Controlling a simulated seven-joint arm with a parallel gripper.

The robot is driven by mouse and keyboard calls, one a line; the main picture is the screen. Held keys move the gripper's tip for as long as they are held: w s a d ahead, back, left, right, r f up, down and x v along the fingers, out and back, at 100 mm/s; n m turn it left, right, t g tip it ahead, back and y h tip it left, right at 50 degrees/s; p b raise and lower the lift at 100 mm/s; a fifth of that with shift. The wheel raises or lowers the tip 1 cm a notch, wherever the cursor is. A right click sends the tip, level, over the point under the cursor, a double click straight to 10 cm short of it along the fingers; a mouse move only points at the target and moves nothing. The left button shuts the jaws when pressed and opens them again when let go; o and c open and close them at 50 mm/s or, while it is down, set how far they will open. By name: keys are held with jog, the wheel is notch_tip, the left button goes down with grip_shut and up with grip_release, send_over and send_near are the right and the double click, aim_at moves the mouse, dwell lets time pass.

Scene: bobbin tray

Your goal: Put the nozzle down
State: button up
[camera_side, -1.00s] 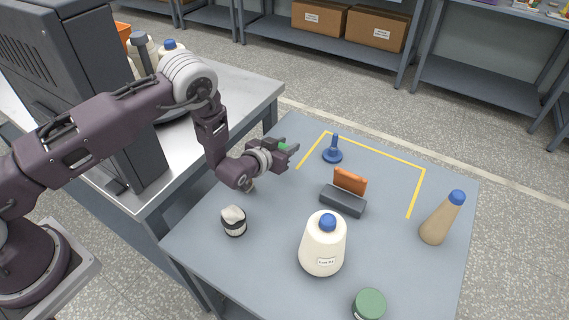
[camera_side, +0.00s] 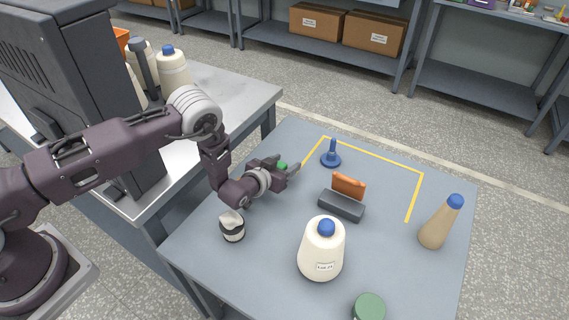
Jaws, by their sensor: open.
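My gripper (camera_side: 288,168) is low over the left back part of the grey table, its fingers pointing right. It is open. A small green piece (camera_side: 282,166), which may be the nozzle, shows at the fingers. Most of it is hidden, and I cannot tell whether it touches the table. A blue piece with a round base and upright stem (camera_side: 331,155) stands to the right of my gripper, apart from it, inside the yellow line corner.
An orange block in a dark holder (camera_side: 342,204), a white cone bottle with blue cap (camera_side: 321,250), a tan cone with blue top (camera_side: 440,225), a green lid (camera_side: 369,308) and a black-and-white jar (camera_side: 232,227) stand on the table (camera_side: 270,270). The yellow-lined area is mostly clear.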

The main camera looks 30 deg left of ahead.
jog(key=shift+r, duration=0.15)
jog(key=v, duration=0.3)
jog(key=shift+s, duration=0.15)
notch_tip(320, 180, up, 7)
notch_tip(320, 180, up, 10)
jog(key=a+n+g, duration=0.1)
notch_tip(320, 180, up, 5)
jog(key=g, duration=0.1)
send_over(279, 166)
jog(key=s+a, duration=0.1)
jog(key=a, duration=0.1)
jog(key=s+a+r+g, duration=0.1)
jog(key=s+r+g, duration=0.1)
jog(key=s+r, duration=0.85)
jog(key=s+a+r+g, duration=0.1)
jog(key=s+r+g, duration=0.1)
jog(key=s, duration=1.2)
jog(key=s+a+r+m+g, duration=0.1)
jog(key=s+a+r+g, duration=0.1)
jog(key=s, duration=1.3)
jog(key=shift+a+r, duration=0.15)
jog(key=shift+r, duration=0.05)
